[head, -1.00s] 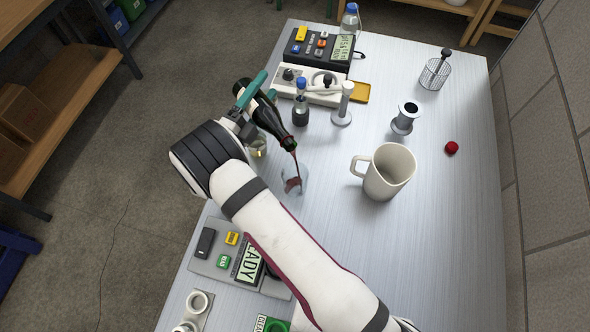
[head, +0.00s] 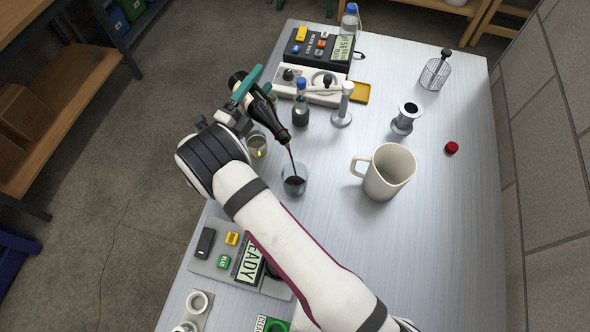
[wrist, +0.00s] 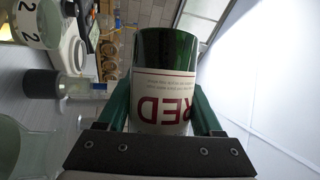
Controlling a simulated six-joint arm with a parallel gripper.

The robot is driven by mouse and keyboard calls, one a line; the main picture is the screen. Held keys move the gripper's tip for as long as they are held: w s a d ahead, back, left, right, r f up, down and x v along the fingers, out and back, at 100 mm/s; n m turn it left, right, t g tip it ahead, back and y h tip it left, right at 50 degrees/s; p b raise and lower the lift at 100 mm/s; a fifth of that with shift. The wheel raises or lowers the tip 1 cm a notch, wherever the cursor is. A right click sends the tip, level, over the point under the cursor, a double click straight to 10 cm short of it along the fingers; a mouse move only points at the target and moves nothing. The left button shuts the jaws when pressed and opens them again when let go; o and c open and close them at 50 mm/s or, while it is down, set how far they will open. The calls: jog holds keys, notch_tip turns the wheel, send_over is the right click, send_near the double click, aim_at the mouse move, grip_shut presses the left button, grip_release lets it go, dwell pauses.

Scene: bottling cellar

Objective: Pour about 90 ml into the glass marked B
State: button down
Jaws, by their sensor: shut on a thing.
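My gripper (head: 257,90) is shut on a dark green wine bottle (head: 266,114), which is tilted with its neck down to the right. In the wrist view the bottle (wrist: 165,55) sits between the teal fingers, its pale label reading "RED". A thin dark red stream falls from its mouth into a clear glass (head: 305,181) on the table. Dark red liquid lies in this glass. A second glass (head: 257,146), with a little yellowish content, stands behind it, beside my wrist. I cannot read a letter on either glass.
A white mug (head: 388,172) stands right of the receiving glass. A grey scale (head: 213,262) with a display lies at the near left. A stirrer plate (head: 318,92) and a small blue-capped bottle (head: 300,114) stand behind. A red cap (head: 451,148) lies at the right.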

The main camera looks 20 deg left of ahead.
aim_at(267, 97)
jog(key=shift+f+m, duration=0.15)
jog(key=shift+m, duration=0.35)
dwell(1.2)
jog(key=shift+a+r+n, duration=0.15)
jog(key=shift+r+n, duration=0.15)
jog(key=shift+n, duration=0.2)
jog(key=n, duration=0.1)
jog(key=f+n+y, duration=0.1)
jog(key=n, duration=0.1)
jog(key=a+n+g+y, duration=0.1)
jog(key=shift+w+f, duration=0.3)
jog(key=shift+w, duration=0.05)
jog(key=shift+s+d+f+n+g, duration=0.25)
jog(key=shift+f+n+g, duration=0.15)
jog(key=shift+n, duration=0.7)
jog(key=s+d+n, duration=0.1)
jog(key=d+r+n+g, duration=0.1)
jog(key=n, duration=0.1)
jog(key=s+d+r+n+g, duration=0.1)
jog(key=shift+s+y, duration=0.3)
jog(key=shift+s, duration=0.05)
jog(key=shift+s+d+n+g, duration=0.2)
jog(key=shift+d+n+g, duration=0.1)
jog(key=shift+n+g, duration=0.35)
jog(key=shift+s+d+f+n+g+h, duration=0.5)
jog(key=shift+s+d+f+n+g, duration=0.2)
jog(key=shift+n, duration=0.25)
jog(key=shift+s+d+f+n+g+h, duration=0.5)
jog(key=shift+d+f+n+g, duration=0.15)
jog(key=shift+d+n, duration=0.2)
